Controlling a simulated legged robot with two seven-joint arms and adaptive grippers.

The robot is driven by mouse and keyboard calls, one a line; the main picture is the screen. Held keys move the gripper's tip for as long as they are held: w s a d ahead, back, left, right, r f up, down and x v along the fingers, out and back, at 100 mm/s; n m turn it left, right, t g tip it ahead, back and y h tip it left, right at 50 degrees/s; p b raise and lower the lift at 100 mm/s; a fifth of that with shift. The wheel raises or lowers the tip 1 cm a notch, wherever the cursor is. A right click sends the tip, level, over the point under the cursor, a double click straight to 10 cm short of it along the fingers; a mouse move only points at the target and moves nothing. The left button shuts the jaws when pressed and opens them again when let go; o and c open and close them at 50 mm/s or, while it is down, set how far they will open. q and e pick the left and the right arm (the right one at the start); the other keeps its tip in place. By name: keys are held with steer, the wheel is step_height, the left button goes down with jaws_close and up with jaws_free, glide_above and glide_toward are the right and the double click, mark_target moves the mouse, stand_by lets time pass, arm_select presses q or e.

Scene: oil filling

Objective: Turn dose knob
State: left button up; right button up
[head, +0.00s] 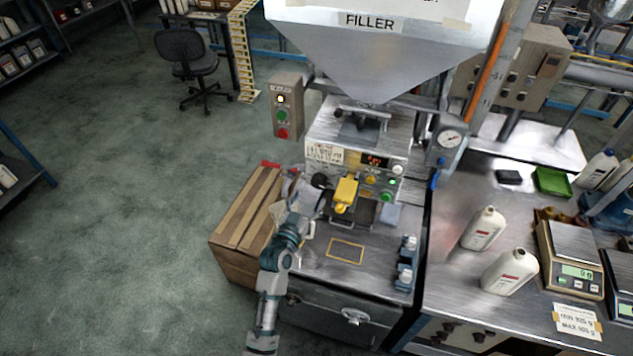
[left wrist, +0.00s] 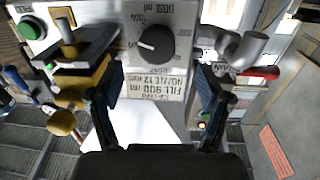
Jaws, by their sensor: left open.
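The dose knob (left wrist: 155,43) is a round black knob with a white pointer line on a grey dial plate marked DOSE ml, upside down in the left wrist view. In the head view the dose knob (head: 320,181) is a dark round shape on the left of the filler's front panel. My left gripper (left wrist: 157,88) is open, its two fingers spread apart with the knob ahead between them and no contact visible. In the head view my left gripper (head: 308,197) is close in front of the panel, partly hiding its lower left. My right gripper is not in view.
A yellow nozzle part (head: 345,191) sticks out right of the knob. A pale metal elbow (left wrist: 243,48) is beside the dial. White bottles (head: 484,229) and a scale (head: 570,262) are on the right bench.

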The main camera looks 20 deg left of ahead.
mark_target(318, 184)
arm_select(q)
steer(key=w, duration=0.5)
steer(key=w+d, duration=0.1)
steer(key=w, duration=0.1)
steer(key=shift+w+d, duration=0.1)
steer(key=shift+w, duration=0.25)
steer(key=c, duration=1.2)
steer(key=shift+o, duration=0.2)
steer(key=shift+n+p, duration=0.4)
steer(key=shift+p, duration=0.25)
steer(key=o, duration=1.2)
steer(key=shift+c, duration=0.2)
